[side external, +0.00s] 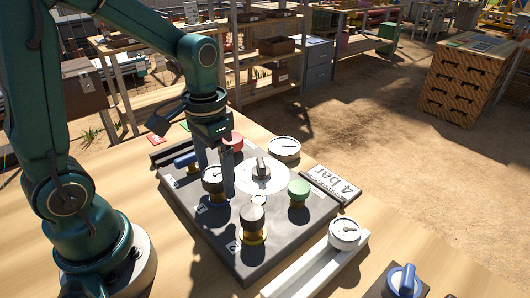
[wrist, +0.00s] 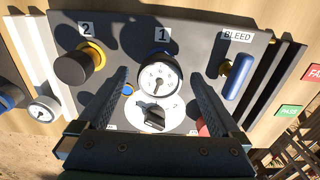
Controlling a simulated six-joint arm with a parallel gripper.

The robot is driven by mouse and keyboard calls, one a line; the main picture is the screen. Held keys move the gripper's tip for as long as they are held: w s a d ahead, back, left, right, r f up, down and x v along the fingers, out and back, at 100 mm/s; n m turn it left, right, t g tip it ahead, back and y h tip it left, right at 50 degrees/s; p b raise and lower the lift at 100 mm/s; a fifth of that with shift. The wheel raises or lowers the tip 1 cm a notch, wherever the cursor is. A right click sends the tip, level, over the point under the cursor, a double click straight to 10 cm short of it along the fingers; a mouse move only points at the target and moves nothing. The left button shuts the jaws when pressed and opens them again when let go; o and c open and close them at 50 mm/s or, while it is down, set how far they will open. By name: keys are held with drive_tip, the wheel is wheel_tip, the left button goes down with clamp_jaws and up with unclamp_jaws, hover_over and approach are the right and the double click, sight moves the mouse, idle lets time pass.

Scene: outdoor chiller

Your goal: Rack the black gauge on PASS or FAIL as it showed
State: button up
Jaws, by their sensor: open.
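The black gauge (wrist: 158,77), with a white face and a dark needle, stands upright at the port labelled 1 on the dark panel (side external: 207,239). It also shows in the side view (side external: 212,184), partly hidden by a finger. My gripper (wrist: 155,73) is open, with one finger on each side of the gauge; I cannot tell whether either touches it. The green PASS sign (wrist: 288,111) and red FAIL sign (wrist: 314,73) lie at the right of the wrist view, beside dark rails (wrist: 272,88). The reading is too small to tell.
A blue BLEED handle (wrist: 240,76) and a black knob (wrist: 75,67) at label 2 flank the gauge. A selector (side external: 262,168), green knob (side external: 298,188) and red knob (side external: 233,141) stand close by. White gauges (side external: 344,233) (side external: 285,147) and a "4 bar" plate (side external: 331,186) are right.

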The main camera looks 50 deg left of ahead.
sight(215, 175)
clamp_jaws()
drive_tip(key=shift+r, duration=0.7)
drive_tip(key=shift+r, duration=2.6)
drive_tip(key=c, duration=0.8)
unclamp_jaws()
clamp_jaws()
